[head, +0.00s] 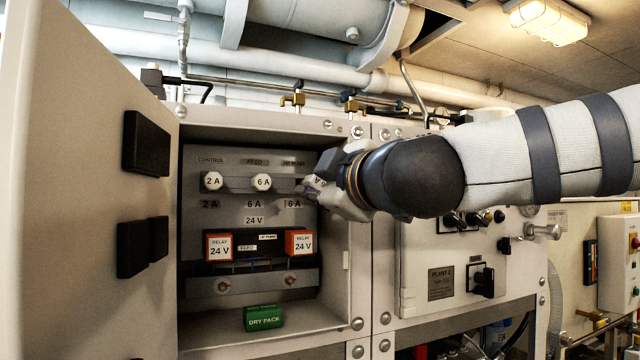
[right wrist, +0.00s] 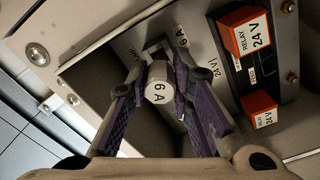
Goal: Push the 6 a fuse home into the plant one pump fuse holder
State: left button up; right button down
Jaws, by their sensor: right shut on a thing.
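The white 6 A fuse (right wrist: 158,86) sits between the two purple-lined fingers of my right gripper (right wrist: 155,90) in the right wrist view. My right gripper (head: 314,190) is shut on it at the right-hand holder of the fuse row, under the HP pump label (head: 293,162). In the head view the gripper hides most of the fuse and that holder. How deep the fuse sits cannot be told. A 2 A fuse (head: 213,181) and another 6 A fuse (head: 261,182) are in the control and feed holders to the left. My left gripper is not in view.
The open cabinet door (head: 80,190) stands on the left. Below the fuses are two orange 24 V relays (head: 219,246) (head: 299,243). A green dry pack (head: 263,317) lies on the cabinet floor. The plant 2 panel (head: 445,270) with knobs is right of the cabinet.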

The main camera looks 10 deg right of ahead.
aim_at(310, 184)
dwell(0.7)
jog(key=shift+w+a, duration=0.1)
jog(key=shift+w, duration=0.2)
jog(key=shift+w+a+r, duration=0.1)
jog(key=shift+w+a, duration=0.05)
jog(key=shift+w, duration=0.7)
jog(key=shift+w+a, duration=0.15)
jog(key=shift+w, duration=0.65)
jog(key=c, duration=1.3)
grip_release()
jog(key=shift+w, duration=0.1)
jog(key=shift+c, duration=0.2)
jog(key=s+d, duration=0.2)
jog(key=s, duration=1)
jog(key=shift+d, duration=0.15)
